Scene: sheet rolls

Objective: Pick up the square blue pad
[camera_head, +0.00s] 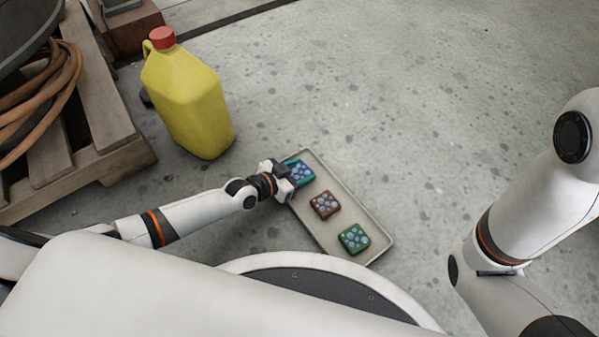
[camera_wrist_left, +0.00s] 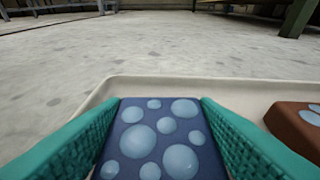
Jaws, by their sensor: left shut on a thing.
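The square blue pad (camera_head: 301,172) has light blue round spots and is at the far left end of a beige tray (camera_head: 378,252). My left gripper (camera_head: 289,176) is shut on it. In the left wrist view the pad (camera_wrist_left: 158,140) sits between the two teal fingers of my gripper (camera_wrist_left: 160,135), which touch its sides. The tray rim (camera_wrist_left: 200,84) shows behind it. I cannot tell whether the pad is lifted off the tray. My right arm shows at the right of the head view, but its gripper is out of view.
A brown pad (camera_head: 325,205) and a green pad (camera_head: 354,239), both spotted, lie on the tray nearer me. A yellow jug (camera_head: 190,105) with a red cap stands left of the tray. A wooden pallet (camera_head: 105,165) with coiled hose is at far left. Floor beyond is clear.

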